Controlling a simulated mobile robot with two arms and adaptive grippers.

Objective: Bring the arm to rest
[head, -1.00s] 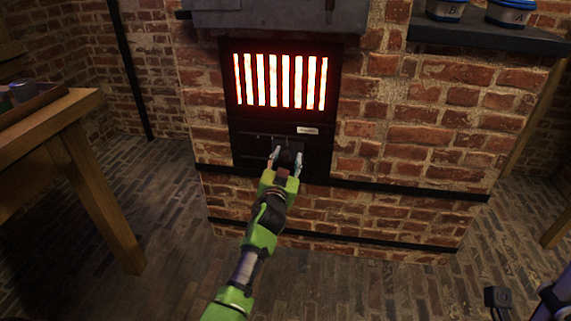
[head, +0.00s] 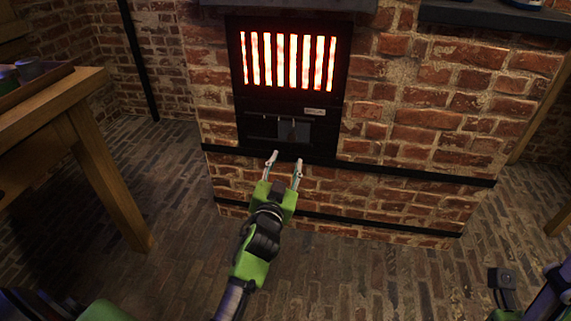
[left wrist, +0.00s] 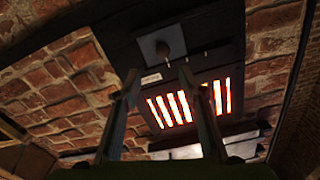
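My left gripper (head: 285,172) is open and empty in the head view, in front of the brick stove below its black metal front (head: 262,106). Its two fingers stand apart and touch nothing that I can see. My right arm shows only in part at the lower right corner of the head view. Its fingertips are not clearly shown.
The brick stove (head: 420,130) has a glowing grate (head: 290,62) and dark metal bands. A wooden table (head: 95,85) with a tray on it stands at the left. The brick floor (head: 350,275) between is clear.

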